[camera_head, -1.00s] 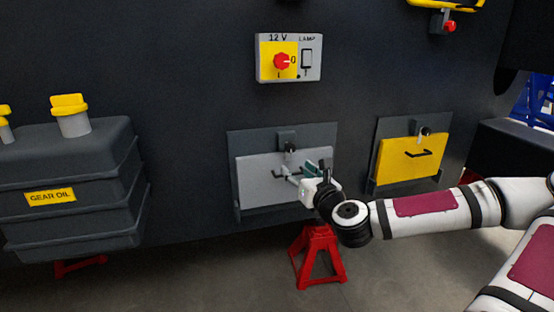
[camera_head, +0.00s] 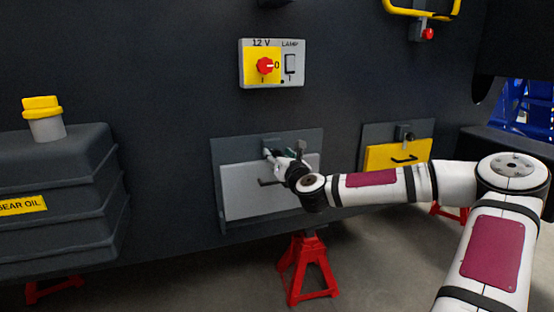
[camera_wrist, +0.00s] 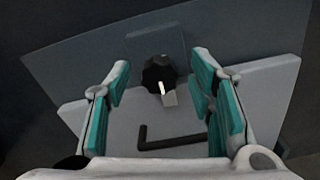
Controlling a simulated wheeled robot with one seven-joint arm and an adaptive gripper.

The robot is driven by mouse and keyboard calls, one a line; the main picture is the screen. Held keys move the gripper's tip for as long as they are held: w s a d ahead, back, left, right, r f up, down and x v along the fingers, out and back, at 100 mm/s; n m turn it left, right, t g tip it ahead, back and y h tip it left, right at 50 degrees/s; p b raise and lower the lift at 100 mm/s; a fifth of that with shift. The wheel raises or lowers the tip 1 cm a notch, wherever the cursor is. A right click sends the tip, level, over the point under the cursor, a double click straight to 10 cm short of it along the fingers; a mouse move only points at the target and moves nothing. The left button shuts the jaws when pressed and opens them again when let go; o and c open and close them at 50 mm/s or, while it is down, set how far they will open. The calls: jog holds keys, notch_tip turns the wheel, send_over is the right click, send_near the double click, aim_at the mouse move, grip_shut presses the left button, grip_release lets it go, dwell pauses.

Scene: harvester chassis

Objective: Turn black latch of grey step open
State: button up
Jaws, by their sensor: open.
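The grey step (camera_head: 243,190) is an upright grey panel on the dark chassis wall, with a black bar handle (camera_wrist: 175,141) on its face. The black latch (camera_wrist: 160,74) is a round knob with a white mark, at the top edge of the step in the wrist view. In the head view my gripper hides the latch. My gripper (camera_head: 270,155) is at the top of the step. In the wrist view its teal-padded fingers (camera_wrist: 160,88) are spread apart, with the latch between and beyond them. I cannot tell any contact with the latch.
A yellow step (camera_head: 397,157) with its own black latch (camera_head: 405,137) is to the right. A 12 V switch box (camera_head: 272,63) is above. A gear oil tank (camera_head: 60,190) is at the left. A red stand (camera_head: 305,268) is below the grey step.

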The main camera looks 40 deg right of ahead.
jog(key=shift+w+d, duration=0.2)
jog(key=shift+w, duration=0.45)
grip_shut()
